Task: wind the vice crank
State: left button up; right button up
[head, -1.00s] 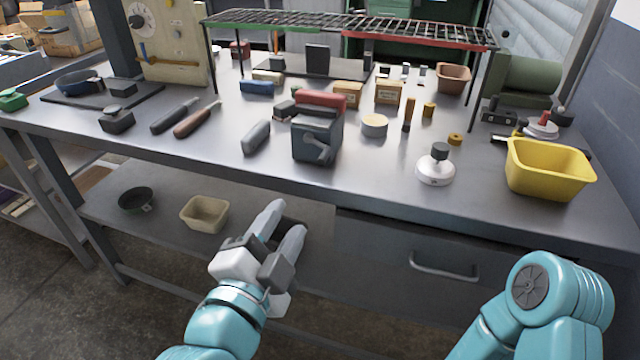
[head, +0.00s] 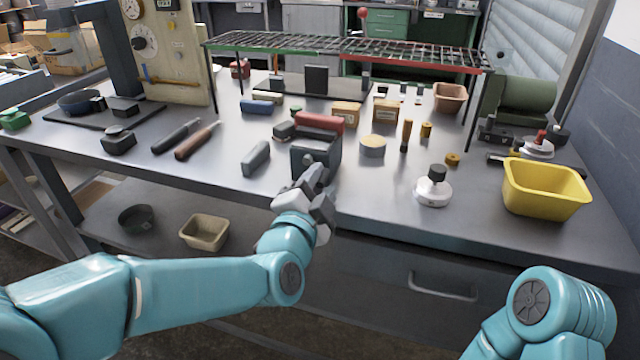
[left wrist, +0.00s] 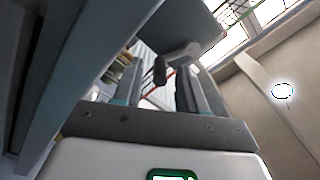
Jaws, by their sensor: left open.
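The grey vice (head: 314,158) stands near the front edge of the metal bench, with a red block in or behind its top. My left gripper (head: 312,180) is open and right in front of the vice, hiding most of its crank. In the left wrist view, the crank (left wrist: 180,53) is a grey arm with a dark handle (left wrist: 160,71), seen between the two open fingers of the left gripper (left wrist: 165,85). I cannot tell whether the fingers touch it. My right gripper is out of view; only part of that arm shows at lower right.
A white-based, dark-knobbed item (head: 433,188) and a yellow bin (head: 545,190) are further right. A drawer handle (head: 443,290) juts out below the bench edge.

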pick_arm(q)
jog(key=shift+w, duration=0.1)
jog(key=shift+c, duration=0.3)
grip_shut()
